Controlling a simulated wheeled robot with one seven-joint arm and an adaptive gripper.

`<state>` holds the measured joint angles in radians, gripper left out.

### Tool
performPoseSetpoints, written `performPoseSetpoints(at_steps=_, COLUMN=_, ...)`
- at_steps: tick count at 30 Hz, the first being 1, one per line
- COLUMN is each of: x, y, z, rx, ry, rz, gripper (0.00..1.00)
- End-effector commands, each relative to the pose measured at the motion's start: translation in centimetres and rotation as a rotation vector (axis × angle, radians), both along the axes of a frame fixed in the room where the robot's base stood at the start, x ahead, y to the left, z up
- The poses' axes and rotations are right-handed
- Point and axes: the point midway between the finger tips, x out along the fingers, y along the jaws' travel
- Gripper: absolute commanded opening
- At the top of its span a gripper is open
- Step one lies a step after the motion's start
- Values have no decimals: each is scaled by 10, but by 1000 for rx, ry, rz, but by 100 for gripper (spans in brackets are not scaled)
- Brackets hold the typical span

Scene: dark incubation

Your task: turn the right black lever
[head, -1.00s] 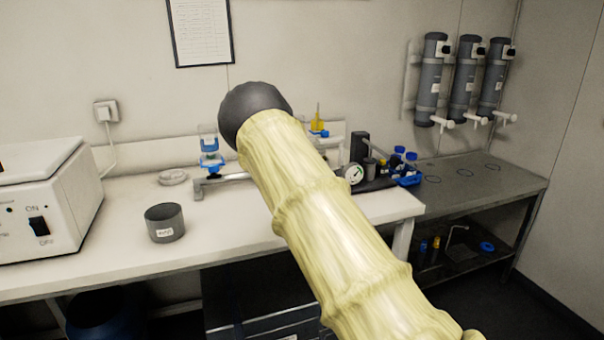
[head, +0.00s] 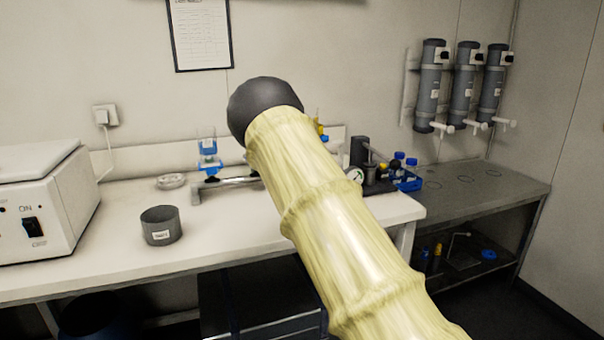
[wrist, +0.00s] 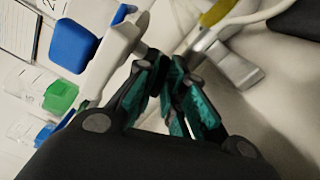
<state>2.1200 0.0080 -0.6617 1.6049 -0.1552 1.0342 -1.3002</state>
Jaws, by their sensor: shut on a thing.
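My gripper (wrist: 174,75) shows in the wrist view, its black fingers with teal pads closed together at a grey metal fitting (wrist: 198,45). A small dark piece shows between the pads and looks like the black lever, but the fingers cover most of it, and I cannot tell its angle. In the head view my gripper and the lever are hidden behind my cream-sleeved arm. The grey metal manifold (head: 228,183) lies on the bench there, its right part covered by my arm. A blue-and-clear funnel unit (head: 208,155) stands at its left end.
A grey cup (head: 161,226) and a clear dish (head: 171,181) stand on the white bench (head: 110,225). A white machine (head: 45,200) is at the left. A blue rack (head: 408,182) with bottles stands at the right.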

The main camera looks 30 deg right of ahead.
Motion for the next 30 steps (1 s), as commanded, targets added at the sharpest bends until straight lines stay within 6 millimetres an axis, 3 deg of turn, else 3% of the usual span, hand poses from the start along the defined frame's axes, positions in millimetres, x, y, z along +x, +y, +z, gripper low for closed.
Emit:
performPoseSetpoints(at_steps=13, x=0, y=-2, z=-1, rx=290, ry=-71, rz=-2, gripper=0)
performPoseSetpoints(at_steps=30, x=-1, y=-2, z=-2, rx=369, ry=-89, rz=-2, gripper=0)
